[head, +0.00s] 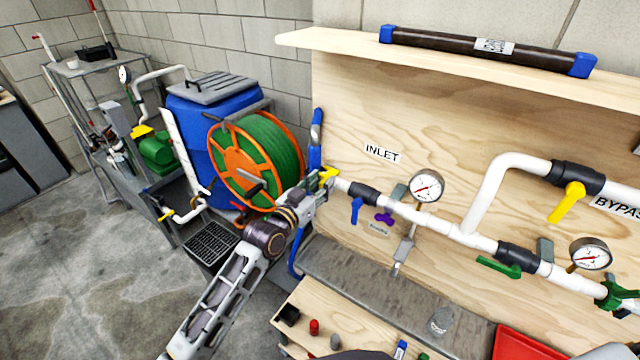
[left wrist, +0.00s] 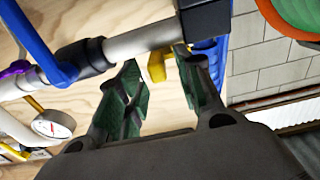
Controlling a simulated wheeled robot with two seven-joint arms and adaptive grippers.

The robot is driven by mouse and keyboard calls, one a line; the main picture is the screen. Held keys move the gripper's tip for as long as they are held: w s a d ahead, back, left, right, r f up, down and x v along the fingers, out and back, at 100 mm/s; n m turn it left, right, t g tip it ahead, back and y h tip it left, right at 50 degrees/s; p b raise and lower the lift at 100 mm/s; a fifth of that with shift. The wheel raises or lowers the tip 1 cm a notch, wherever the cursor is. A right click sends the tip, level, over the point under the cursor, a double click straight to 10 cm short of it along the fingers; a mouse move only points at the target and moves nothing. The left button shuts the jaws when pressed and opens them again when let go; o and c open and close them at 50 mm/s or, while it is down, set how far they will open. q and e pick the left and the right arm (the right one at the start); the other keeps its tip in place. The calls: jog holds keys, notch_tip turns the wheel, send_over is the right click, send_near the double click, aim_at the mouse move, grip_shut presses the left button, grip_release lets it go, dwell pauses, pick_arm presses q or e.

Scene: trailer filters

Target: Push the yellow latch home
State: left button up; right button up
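The yellow latch (head: 328,173) is at the left end of the white pipe, by the upright blue hose beside the plywood panel. In the left wrist view the yellow latch (left wrist: 157,66) shows below a dark grey block on the pipe, partly hidden. My left gripper (head: 313,188) is right at the latch in the head view. In the left wrist view its green-padded fingers (left wrist: 160,80) are apart, with the latch seen in the gap near the tips. I cannot tell whether a finger touches it. My right gripper is not in view.
A blue valve handle (head: 356,209) and purple knob (head: 384,218) sit just right of the latch. A pressure gauge (head: 427,186) stands above the pipe. The orange hose reel (head: 229,155) and blue barrel (head: 187,122) are close on the left. A wooden shelf (head: 345,42) overhangs the panel.

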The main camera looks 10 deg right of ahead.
pick_arm(q)
jog(key=shift+c, duration=0.3)
grip_shut()
jog(key=shift+w+a, duration=0.1)
jog(key=shift+w, duration=0.05)
jog(key=shift+w+a+b, duration=0.5)
jog(key=shift+w+a, duration=0.2)
jog(key=shift+a, duration=0.05)
jog(key=shift+o, duration=0.3)
grip_release()
jog(key=shift+w+a, duration=0.15)
